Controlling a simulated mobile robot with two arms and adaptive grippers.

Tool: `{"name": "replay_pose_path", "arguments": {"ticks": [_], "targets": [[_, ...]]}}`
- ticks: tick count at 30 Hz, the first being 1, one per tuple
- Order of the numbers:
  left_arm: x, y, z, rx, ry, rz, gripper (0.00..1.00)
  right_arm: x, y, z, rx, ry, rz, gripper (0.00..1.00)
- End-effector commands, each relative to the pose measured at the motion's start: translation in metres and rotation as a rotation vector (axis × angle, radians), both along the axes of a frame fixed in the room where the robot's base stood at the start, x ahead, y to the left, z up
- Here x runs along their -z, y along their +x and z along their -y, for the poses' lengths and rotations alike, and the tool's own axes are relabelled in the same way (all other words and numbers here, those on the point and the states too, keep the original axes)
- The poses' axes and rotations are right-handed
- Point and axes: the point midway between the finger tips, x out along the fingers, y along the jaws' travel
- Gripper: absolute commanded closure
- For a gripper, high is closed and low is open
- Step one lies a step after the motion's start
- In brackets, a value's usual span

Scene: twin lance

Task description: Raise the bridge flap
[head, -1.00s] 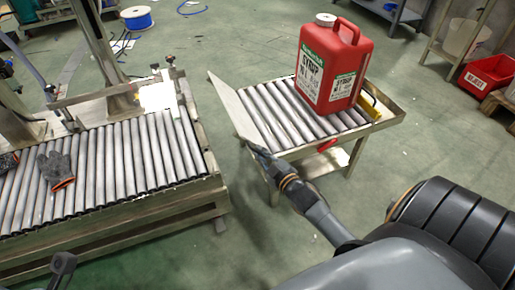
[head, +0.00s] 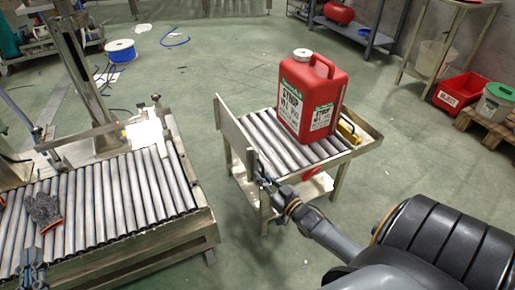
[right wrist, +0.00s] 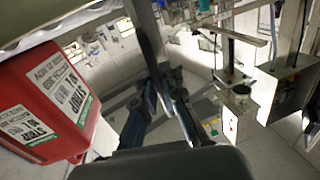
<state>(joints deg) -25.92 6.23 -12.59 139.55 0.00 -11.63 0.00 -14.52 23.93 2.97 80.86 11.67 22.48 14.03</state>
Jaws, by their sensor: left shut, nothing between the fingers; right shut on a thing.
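The bridge flap (head: 234,134) is a flat metal plate at the left end of the small roller cart (head: 367,142). It stands steeply, close to upright. My right gripper (head: 264,180) is shut on the flap's near edge. In the right wrist view the right fingers (right wrist: 161,84) meet at the end of the dark, edge-on flap (right wrist: 147,36). My left gripper (head: 32,270) is shut and empty over the near left of the large roller conveyor (head: 110,200), away from the flap.
A red syrup jug (head: 313,98) stands on the cart's rollers, and also shows in the right wrist view (right wrist: 50,105). A red handle (head: 311,173) sits on the cart's near side. A floor gap separates conveyor and cart.

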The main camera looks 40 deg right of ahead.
Motion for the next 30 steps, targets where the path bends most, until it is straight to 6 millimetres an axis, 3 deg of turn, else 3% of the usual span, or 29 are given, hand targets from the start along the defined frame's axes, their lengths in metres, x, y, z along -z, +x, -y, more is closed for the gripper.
{"name": "replay_pose_path", "arguments": {"ticks": [9,24,28,30], "targets": [[0.0040,0.0006,-0.0005,-0.001,0.006,-0.022,1.00,0.0033,-0.0040,0.0088,0.000,0.100,0.019,1.00],[0.0044,0.0006,-0.0007,-0.002,0.006,-0.023,1.00,0.0044,-0.0050,0.0107,0.003,0.118,0.021,1.00],[0.0044,0.0007,-0.0008,-0.002,0.006,-0.023,1.00,0.0043,-0.0048,0.0107,0.003,0.118,0.021,0.70],[0.0043,0.0006,-0.0007,-0.002,0.006,-0.023,1.00,0.0037,-0.0043,0.0104,0.002,0.117,0.022,0.70]]}}
